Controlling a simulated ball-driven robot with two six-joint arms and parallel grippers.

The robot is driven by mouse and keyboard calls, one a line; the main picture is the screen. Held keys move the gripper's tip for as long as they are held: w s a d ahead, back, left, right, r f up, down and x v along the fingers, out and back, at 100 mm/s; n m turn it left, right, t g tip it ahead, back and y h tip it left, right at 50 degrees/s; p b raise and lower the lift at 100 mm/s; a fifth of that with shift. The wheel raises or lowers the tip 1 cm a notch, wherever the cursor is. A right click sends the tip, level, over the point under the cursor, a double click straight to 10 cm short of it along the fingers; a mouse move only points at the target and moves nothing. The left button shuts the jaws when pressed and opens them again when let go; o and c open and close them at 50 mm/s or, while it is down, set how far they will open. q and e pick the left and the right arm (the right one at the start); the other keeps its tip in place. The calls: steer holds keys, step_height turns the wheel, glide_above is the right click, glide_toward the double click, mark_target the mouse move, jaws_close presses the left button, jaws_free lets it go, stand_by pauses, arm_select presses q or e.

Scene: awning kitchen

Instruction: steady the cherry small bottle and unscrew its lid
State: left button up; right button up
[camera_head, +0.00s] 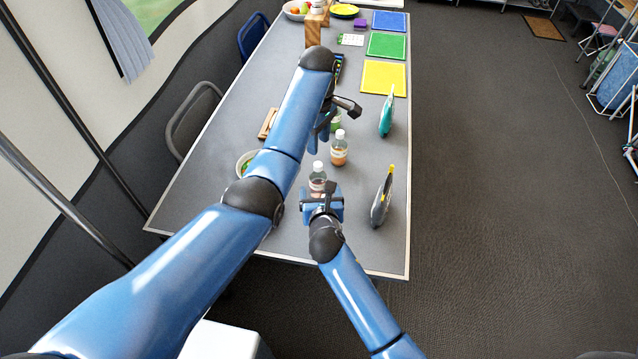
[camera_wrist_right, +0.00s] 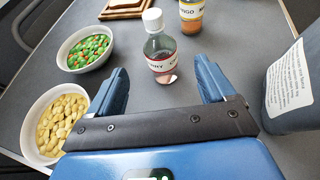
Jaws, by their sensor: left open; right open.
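The cherry small bottle (camera_head: 317,178) stands upright on the grey table, with a white lid, clear upper part and pinkish-red contents. In the right wrist view the bottle (camera_wrist_right: 161,48) stands ahead of and between the open fingers of my right gripper (camera_wrist_right: 163,84), its label partly readable. In the head view my right gripper (camera_head: 322,200) is just on the near side of the bottle, apart from its lid. My left gripper (camera_head: 335,125) is open and empty, farther up the table, above and beyond the bottle; its fingers are partly hidden by my arm.
A mango bottle (camera_head: 339,150) stands close behind the cherry bottle. A grey upright container (camera_head: 381,198) and a teal one (camera_head: 387,116) stand to the right. Bowls of peas and carrots (camera_wrist_right: 88,48) and of beans (camera_wrist_right: 58,122) are at left. Coloured mats (camera_head: 384,78) lie farther back.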

mark_target(319, 181)
steer(key=x, duration=0.9)
steer(key=shift+w+f, duration=0.1)
steer(key=shift+w, duration=0.2)
